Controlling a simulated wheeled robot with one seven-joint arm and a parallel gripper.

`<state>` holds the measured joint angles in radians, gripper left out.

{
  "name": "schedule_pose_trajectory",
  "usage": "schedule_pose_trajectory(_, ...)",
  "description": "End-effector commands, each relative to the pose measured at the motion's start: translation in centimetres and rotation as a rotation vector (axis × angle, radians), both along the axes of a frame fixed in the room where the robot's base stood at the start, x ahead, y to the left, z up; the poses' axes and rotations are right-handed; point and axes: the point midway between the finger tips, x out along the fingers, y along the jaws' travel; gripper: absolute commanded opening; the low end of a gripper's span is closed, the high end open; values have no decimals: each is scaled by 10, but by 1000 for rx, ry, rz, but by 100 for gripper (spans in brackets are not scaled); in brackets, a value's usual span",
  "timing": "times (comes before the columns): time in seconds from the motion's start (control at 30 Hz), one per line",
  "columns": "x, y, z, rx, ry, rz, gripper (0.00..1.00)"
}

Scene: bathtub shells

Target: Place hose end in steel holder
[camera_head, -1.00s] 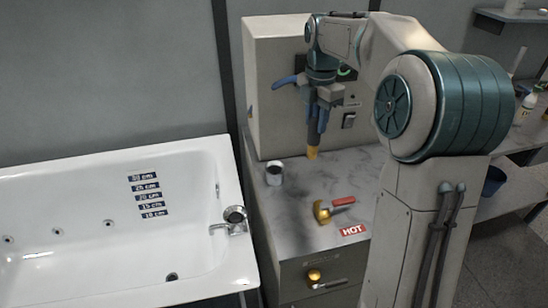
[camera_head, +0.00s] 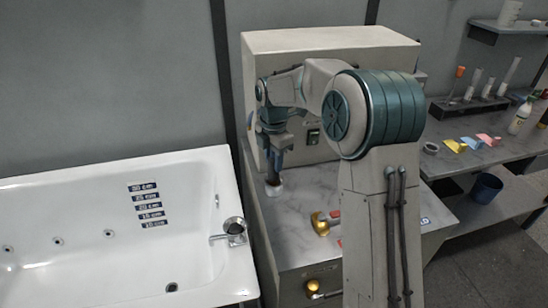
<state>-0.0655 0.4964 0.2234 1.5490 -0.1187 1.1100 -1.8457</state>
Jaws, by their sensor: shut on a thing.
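My gripper (camera_head: 273,153) points down over the left part of the grey counter and is shut on the dark hose end (camera_head: 273,173), which hangs upright. The small steel holder (camera_head: 273,189), a short pale cup, stands on the counter right below it. The lower hose end meets the holder's rim in the picture, and its orange tip is hidden. I cannot tell whether the tip is inside the holder or just above or behind it.
A white bathtub (camera_head: 120,185) with a chrome tap (camera_head: 232,230) stands to the left. A large beige box (camera_head: 335,50) rises behind my gripper. A brass valve (camera_head: 320,224) sits on the counter to the right. A cluttered bench (camera_head: 500,160) is farther right.

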Motion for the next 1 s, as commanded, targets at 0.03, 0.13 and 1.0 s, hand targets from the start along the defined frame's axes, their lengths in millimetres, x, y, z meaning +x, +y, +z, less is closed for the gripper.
schedule_pose_trajectory(0.03, 0, 0, 0, 0, -1, 0, 3)
schedule_pose_trajectory(0.13, 0, 0, 1, 0, -1, 0, 3)
schedule_pose_trajectory(1.0, 1, 0, 52, 2, -6, 0, 52)
